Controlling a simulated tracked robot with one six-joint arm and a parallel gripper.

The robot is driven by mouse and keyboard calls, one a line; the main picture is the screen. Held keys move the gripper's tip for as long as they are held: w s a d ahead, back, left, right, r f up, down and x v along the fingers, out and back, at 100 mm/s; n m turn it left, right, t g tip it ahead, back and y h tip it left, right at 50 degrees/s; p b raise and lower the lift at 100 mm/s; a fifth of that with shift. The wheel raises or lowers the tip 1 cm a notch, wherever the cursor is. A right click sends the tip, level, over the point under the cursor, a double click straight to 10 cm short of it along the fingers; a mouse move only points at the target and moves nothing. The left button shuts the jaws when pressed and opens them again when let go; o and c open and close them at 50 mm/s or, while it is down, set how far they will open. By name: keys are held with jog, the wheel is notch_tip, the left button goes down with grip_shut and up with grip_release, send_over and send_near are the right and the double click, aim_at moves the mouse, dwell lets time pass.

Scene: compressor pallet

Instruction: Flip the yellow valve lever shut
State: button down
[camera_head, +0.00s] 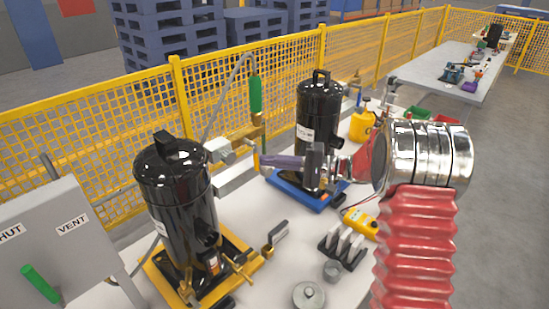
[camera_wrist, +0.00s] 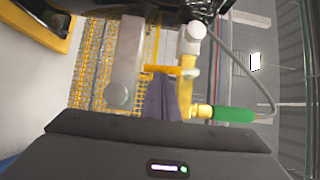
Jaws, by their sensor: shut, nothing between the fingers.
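The yellow valve lever (camera_head: 257,160) is seen at the tip of my gripper in the head view, partly hidden. In the wrist view the lever (camera_wrist: 163,69) runs sideways from a brass valve body (camera_wrist: 185,92), just beyond the fingers. My gripper (camera_head: 266,161) is shut and empty, its purple-grey fingers pointing left toward the valve between the two black compressors. The shut fingers also show in the wrist view (camera_wrist: 160,84). I cannot tell whether they touch the lever. A green handle (camera_head: 255,94) stands above the brass fitting.
The near black compressor (camera_head: 176,190) and the far one (camera_head: 317,110) flank the valve. A grey box (camera_head: 55,245) with SHUT and VENT labels stands at left. A yellow meter (camera_head: 360,222), a small rack (camera_head: 342,250) and a round lid (camera_head: 308,296) lie in front. Yellow mesh fence (camera_head: 75,150) runs behind.

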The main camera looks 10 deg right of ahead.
jog(key=shift+s+a, duration=0.1)
jog(key=shift+a, duration=0.05)
dwell(0.5)
jog(key=v, duration=1.4)
jog(key=shift+f, duration=0.3)
jog(key=shift+m, duration=0.4)
